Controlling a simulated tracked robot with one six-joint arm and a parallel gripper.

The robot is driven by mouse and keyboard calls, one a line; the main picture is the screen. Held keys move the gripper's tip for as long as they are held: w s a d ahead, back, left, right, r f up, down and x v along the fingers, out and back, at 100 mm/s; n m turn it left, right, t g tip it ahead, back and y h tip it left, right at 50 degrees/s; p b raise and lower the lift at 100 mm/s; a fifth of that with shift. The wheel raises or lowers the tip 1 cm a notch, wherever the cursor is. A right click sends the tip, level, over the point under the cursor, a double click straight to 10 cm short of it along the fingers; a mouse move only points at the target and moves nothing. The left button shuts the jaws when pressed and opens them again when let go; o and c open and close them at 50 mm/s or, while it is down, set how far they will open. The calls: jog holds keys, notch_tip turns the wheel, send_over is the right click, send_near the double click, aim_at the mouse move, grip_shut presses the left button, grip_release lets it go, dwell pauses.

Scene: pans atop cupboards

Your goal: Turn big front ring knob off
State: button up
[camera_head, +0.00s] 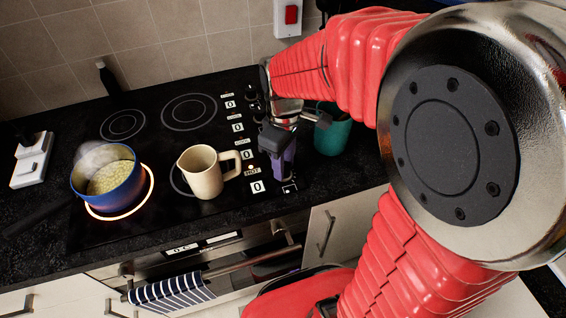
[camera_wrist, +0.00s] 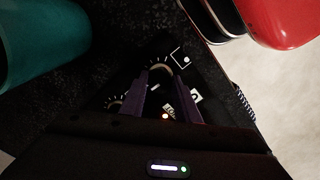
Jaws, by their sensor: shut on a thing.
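A blue pot (camera_head: 108,180) with pale, bubbling contents stands on the front left ring (camera_head: 147,192), which glows orange. Steam rises from it. My gripper (camera_head: 284,176), with purple fingers, points down at the knob strip on the hob's right side. In the wrist view its fingers (camera_wrist: 163,74) are shut around the frontmost knob (camera_wrist: 159,68), whose dial marks curve past the fingertips. The knob is mostly hidden between the fingers, so its setting cannot be read. Another knob's dial (camera_wrist: 114,103) shows beside the left finger. A "HOT" label (camera_head: 250,171) shows beside the mug.
A cream mug (camera_head: 203,174) stands on the front right ring, close left of my gripper. A teal mug (camera_head: 333,133) stands just right of it. Both rear rings (camera_head: 189,111) are bare. A striped towel (camera_head: 170,291) hangs on the oven handle below.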

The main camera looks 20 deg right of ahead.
jog(key=shift+n, duration=0.5)
jog(key=o, duration=1)
jog(key=shift+o, duration=0.2)
jog(key=shift+r, duration=0.1)
notch_tip(320, 180, up, 14)
jog(key=shift+f, duration=0.2)
